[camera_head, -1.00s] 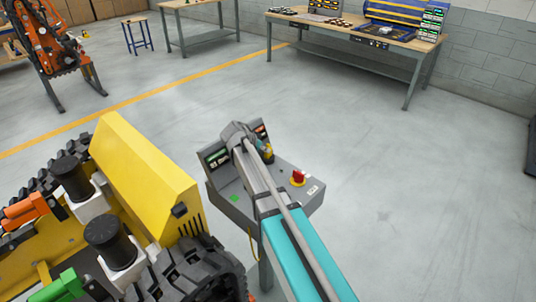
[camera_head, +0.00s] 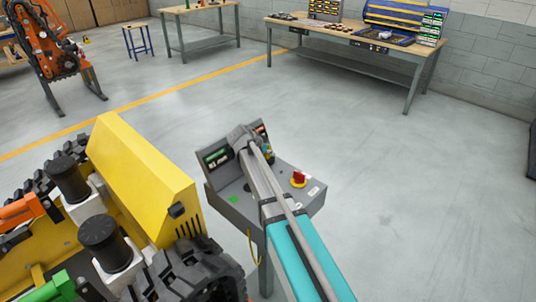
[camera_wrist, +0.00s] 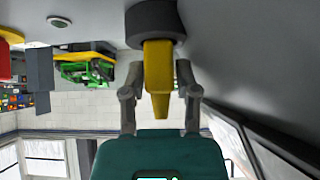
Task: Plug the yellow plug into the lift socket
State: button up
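The yellow plug (camera_wrist: 157,75) is between the two fingers of my gripper (camera_wrist: 160,75) in the wrist view. The fingertips close on its sides. Its upper end meets a dark round fitting (camera_wrist: 153,22) on a grey surface; I cannot tell whether it is seated in it. In the head view my gripper (camera_head: 262,140) is over the grey control console (camera_head: 235,198), and my arm hides most of the plug. The lift socket cannot be clearly made out in the head view.
A red emergency button (camera_head: 299,177) is on the console's right side. A yellow cable (camera_head: 251,246) hangs below it. A yellow tracked carrier (camera_head: 142,170) stands close on the left. Workbenches (camera_head: 355,38) are at the back. The floor on the right is clear.

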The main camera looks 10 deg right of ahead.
grip_shut()
jog(key=shift+r, duration=0.1)
dwell(0.3)
jog(key=shift+r+p, duration=0.95)
jog(key=shift+p, duration=0.15)
jog(key=s+a+r+p, duration=0.2)
jog(key=s+r+p, duration=0.9)
jog(key=s, duration=0.3)
